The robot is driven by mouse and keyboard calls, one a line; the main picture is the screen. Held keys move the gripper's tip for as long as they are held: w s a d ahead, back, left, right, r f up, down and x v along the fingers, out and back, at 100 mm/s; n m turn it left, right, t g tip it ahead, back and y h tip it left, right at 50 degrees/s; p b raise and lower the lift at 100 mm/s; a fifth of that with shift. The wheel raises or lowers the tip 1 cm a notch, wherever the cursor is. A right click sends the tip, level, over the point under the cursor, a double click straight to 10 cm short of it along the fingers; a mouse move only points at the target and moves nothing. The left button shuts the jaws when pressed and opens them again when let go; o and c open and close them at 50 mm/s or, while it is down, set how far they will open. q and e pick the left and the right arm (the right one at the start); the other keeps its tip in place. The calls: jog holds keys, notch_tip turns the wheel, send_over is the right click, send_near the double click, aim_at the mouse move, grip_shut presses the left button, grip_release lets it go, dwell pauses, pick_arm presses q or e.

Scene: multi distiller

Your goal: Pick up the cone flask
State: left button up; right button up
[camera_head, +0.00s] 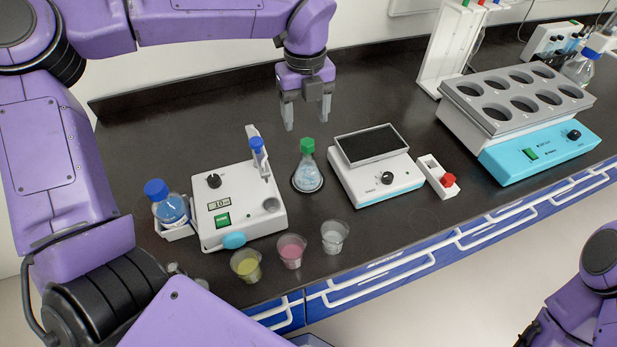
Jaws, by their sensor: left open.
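A cone flask (308,177) with a green cap and pale blue contents stands upright on a dark round base between two white devices on the black bench. My left gripper (307,119) points down behind the flask, apart from it. Its two fingers are spread with nothing between them. My right arm shows only in part at the lower right, and its gripper is out of the picture.
A white device (240,205) with a blue-capped bottle (167,203) stands left of the flask. A flat-topped device (376,165) stands right. Yellow, pink and clear cups (334,236) stand in front. A large block with several wells (516,100) is farther right.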

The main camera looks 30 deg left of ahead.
aim_at(308, 152)
pick_arm(q)
jog(key=f+p, duration=0.1)
jog(key=f, duration=0.2)
jog(key=f+p, duration=0.1)
jog(key=f, duration=0.7)
jog(key=shift+s+d+p, duration=0.25)
jog(key=shift+d+p, duration=0.05)
jog(key=shift+p, duration=0.1)
jog(key=shift+r, duration=0.1)
grip_shut()
